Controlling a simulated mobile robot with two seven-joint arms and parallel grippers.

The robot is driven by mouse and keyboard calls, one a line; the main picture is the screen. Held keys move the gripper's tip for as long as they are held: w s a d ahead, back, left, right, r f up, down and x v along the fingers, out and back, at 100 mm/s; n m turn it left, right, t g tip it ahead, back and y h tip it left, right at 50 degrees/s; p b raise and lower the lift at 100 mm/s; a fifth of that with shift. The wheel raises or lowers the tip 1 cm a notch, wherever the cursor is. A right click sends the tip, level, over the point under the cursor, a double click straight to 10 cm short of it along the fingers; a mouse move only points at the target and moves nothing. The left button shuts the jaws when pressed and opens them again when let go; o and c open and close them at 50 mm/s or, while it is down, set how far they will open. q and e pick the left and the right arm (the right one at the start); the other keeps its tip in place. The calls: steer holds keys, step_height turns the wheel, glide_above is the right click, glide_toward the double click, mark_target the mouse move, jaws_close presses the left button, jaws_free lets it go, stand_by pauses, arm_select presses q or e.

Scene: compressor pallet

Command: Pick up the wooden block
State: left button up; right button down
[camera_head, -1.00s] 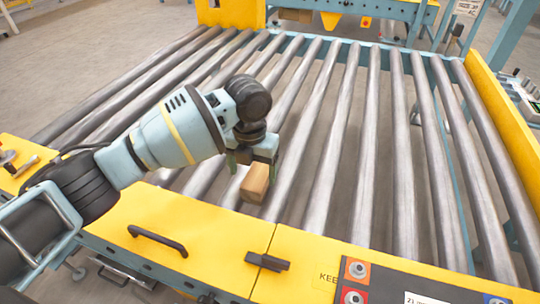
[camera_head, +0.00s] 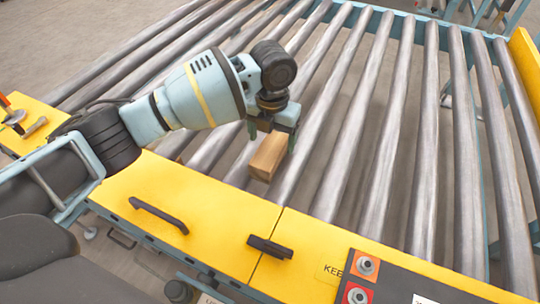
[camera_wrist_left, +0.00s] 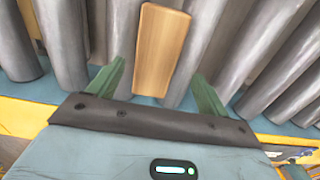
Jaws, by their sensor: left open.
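The wooden block (camera_head: 268,157) is a light brown oblong lying on the metal rollers, close to the yellow front panel. My left gripper (camera_head: 272,132) is just above and behind the block in the head view and partly covers its far end. In the left wrist view the block (camera_wrist_left: 161,50) lies ahead of the gripper, its near end between the two green fingers (camera_wrist_left: 158,88). The fingers are spread wide, with a gap to the block on each side. I cannot tell how far above the block they are. My right gripper is not in view.
The roller conveyor (camera_head: 405,150) fills most of the head view, with gaps between rollers. The yellow front panel (camera_head: 190,205) carries a black handle (camera_head: 158,215) and a black latch (camera_head: 270,248). Round push buttons (camera_head: 366,266) sit at the front right. The rollers right of the block are clear.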

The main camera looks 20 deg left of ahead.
mark_target(270, 149)
arm_select(q)
steer(key=f, duration=0.1)
steer(key=f+b, duration=0.1)
steer(key=f, duration=0.1)
steer(key=f+b, duration=0.1)
steer(key=f, duration=0.1)
steer(key=shift+a, duration=0.3)
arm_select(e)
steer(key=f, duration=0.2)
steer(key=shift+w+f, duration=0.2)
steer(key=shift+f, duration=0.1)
arm_select(q)
steer(key=shift+c, duration=0.2)
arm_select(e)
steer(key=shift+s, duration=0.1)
